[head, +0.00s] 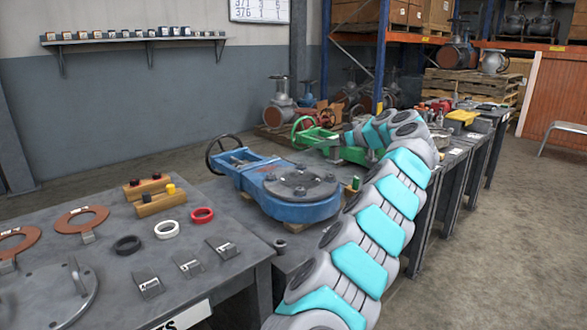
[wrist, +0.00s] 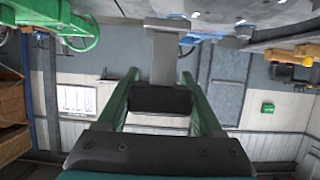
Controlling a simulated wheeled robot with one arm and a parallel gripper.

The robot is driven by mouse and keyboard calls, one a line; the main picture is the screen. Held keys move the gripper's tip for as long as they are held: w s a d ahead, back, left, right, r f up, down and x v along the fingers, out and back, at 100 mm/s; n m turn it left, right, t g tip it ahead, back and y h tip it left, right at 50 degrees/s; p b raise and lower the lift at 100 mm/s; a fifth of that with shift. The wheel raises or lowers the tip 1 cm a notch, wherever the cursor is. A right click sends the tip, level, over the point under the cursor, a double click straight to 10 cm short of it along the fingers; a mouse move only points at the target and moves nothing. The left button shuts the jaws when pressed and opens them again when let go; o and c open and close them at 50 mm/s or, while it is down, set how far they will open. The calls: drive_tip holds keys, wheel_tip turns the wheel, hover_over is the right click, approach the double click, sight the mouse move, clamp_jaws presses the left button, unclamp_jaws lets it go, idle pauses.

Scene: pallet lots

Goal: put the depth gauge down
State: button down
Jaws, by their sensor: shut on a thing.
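My gripper (wrist: 162,95) shows in the wrist view, with its green fingers on either side of a grey metal depth gauge (wrist: 164,58). The gauge is a flat bar with a wider crosspiece at its far end, and the gripper is shut on it. The wrist picture is upside down, so the benches lie along its top edge. The gauge's crosspiece appears close to the bench things there, but I cannot tell whether it touches anything. In the head view, my teal and grey arm reaches over the benches; the gripper and gauge cannot be made out.
A blue valve (head: 295,209) with a round flange stands on the middle bench, a green valve (head: 345,152) behind it. The near bench holds copper rings (head: 82,217), black, white (head: 167,229) and red rings, wooden blocks (head: 158,203) and small brackets.

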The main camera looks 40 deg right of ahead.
drive_tip(key=shift+w+a+f+b, duration=0.1)
drive_tip(key=shift+w+a, duration=0.05)
drive_tip(key=shift+a, duration=0.65)
drive_tip(key=shift+w+a+f+b, duration=0.15)
drive_tip(key=shift+w+a, duration=0.05)
drive_tip(key=shift+a, duration=0.55)
drive_tip(key=shift+w+a+f+b, duration=0.1)
drive_tip(key=shift+w+a, duration=0.05)
drive_tip(key=shift+a, duration=0.65)
drive_tip(key=shift+w+a, duration=0.1)
drive_tip(key=shift+a, duration=0.7)
drive_tip(key=shift+w+a+f, duration=0.1)
drive_tip(key=shift+w+a, duration=0.1)
drive_tip(key=shift+a, duration=0.65)
drive_tip(key=shift+w+a+f, duration=0.1)
drive_tip(key=shift+w+a, duration=0.05)
drive_tip(key=shift+a, duration=0.7)
drive_tip(key=shift+w+a+f, duration=0.1)
drive_tip(key=shift+w+a, duration=0.1)
drive_tip(key=shift+a, duration=0.65)
drive_tip(key=shift+f+p, duration=0.45)
drive_tip(key=shift+f, duration=1.3)
drive_tip(key=shift+f, duration=0.15)
drive_tip(key=shift+c, duration=0.2)
unclamp_jaws()
